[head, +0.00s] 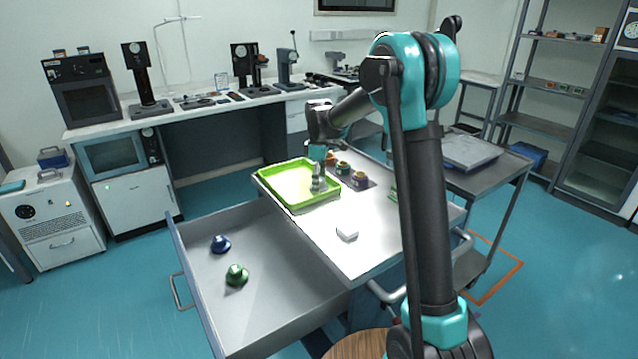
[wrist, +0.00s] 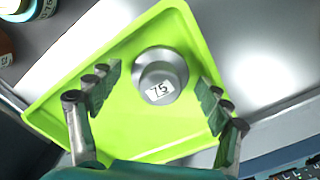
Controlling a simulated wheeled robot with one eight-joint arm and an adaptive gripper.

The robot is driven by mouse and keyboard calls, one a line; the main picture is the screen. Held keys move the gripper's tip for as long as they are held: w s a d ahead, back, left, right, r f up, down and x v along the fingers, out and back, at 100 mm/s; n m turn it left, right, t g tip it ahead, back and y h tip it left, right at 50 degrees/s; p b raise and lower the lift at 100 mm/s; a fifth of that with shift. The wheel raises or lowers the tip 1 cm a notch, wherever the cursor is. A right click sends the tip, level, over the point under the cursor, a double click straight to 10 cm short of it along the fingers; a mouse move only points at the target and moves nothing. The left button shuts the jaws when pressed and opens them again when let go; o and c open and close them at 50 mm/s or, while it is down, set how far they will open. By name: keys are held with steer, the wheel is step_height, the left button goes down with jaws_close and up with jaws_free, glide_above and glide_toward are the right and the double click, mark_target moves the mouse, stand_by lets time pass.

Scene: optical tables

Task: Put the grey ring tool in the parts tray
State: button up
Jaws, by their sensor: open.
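The parts tray, a bright green shallow tray (head: 268,181), sits on the left part of the cart top. It also fills the middle of the wrist view (wrist: 108,128). The grey ring tool (wrist: 160,74), round with a "75" label, is inside the tray on its floor, towards the upper middle in the wrist view. My gripper (head: 318,186) is over the tray's right part in the head view. In the wrist view my gripper (wrist: 160,92) has its two fingers spread apart, one on each side of the grey tool, with visible gaps to it.
An open drawer (head: 205,290) holds a blue tool (head: 220,243) and a green tool (head: 236,275).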

step_height(320, 180, up, 12)
steer(key=shift+r, duration=0.2)
stand_by(0.4)
